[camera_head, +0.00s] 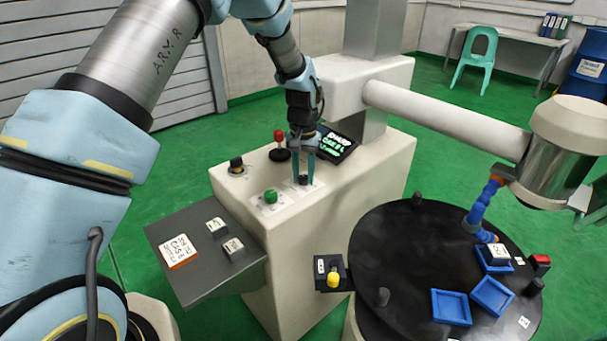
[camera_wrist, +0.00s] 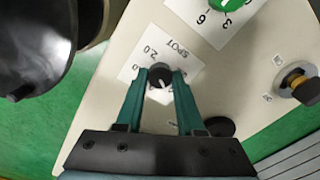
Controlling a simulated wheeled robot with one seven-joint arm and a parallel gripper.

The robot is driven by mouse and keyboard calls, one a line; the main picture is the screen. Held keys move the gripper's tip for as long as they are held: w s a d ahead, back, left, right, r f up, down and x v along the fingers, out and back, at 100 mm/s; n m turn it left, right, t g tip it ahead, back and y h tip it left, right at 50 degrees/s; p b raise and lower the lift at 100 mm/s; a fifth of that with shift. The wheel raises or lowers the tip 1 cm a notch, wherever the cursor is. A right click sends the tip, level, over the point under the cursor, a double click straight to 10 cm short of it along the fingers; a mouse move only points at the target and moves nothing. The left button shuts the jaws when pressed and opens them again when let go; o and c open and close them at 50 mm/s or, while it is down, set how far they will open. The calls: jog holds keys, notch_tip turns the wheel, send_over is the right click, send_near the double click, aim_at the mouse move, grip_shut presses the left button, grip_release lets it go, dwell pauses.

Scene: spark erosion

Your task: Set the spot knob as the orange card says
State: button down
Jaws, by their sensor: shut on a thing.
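The spot knob (camera_wrist: 160,72) is small, round and dark, on a white plate marked "SPOT" with "2.0" and other figures, some hidden by the fingers. My gripper (camera_wrist: 159,78) is shut on it, one teal finger on each side. In the head view my gripper (camera_head: 303,179) points straight down at the console top (camera_head: 325,205), and the knob shows dark between its tips. I cannot tell where the knob's pointer stands. The orange card (camera_head: 179,251) is white with an orange edge and lies on the grey side shelf; its handwriting is too small to read surely.
A green knob (camera_head: 270,196), a black switch (camera_head: 236,165), a red-topped lever (camera_head: 279,140) and a lit display (camera_head: 338,145) stand close around my gripper. Two white-topped blocks (camera_head: 216,227) (camera_head: 233,247) sit beside the card. A black round table (camera_head: 410,260) holds blue trays (camera_head: 450,306).

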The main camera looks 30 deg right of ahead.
aim_at(303, 177)
dwell(0.4)
jog(key=c, duration=0.5)
grip_release()
jog(key=shift+r, duration=0.1)
notch_tip(303, 177, up, 11)
jog(key=shift+f+b, duration=0.15)
jog(key=shift+b, duration=1.1)
